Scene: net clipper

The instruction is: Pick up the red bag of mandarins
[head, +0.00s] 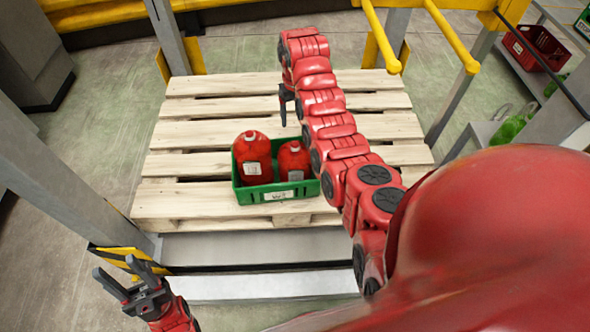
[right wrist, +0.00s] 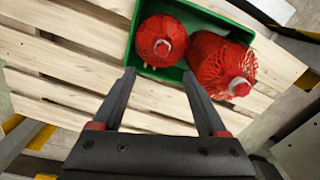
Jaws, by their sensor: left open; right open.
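Two red net bags of mandarins stand side by side in a green crate (head: 236,186) on a wooden pallet. The left bag (head: 253,158) is larger, with a white label; the right bag (head: 294,162) is smaller. In the right wrist view the smaller bag (right wrist: 161,41) is at the left and the larger bag (right wrist: 221,66) at the right. My right gripper (head: 284,112) is above the pallet behind the crate, pointing down; in its wrist view its open fingers (right wrist: 160,82) are empty, near the crate's edge. My left gripper (head: 137,275) is open and empty, low at the left, away from the crate.
The wooden pallet (head: 210,108) is otherwise bare. Grey posts (head: 85,195) and yellow bars (head: 450,35) stand around it. A red crate (head: 535,47) and a green net bag (head: 510,128) sit on shelving at the right.

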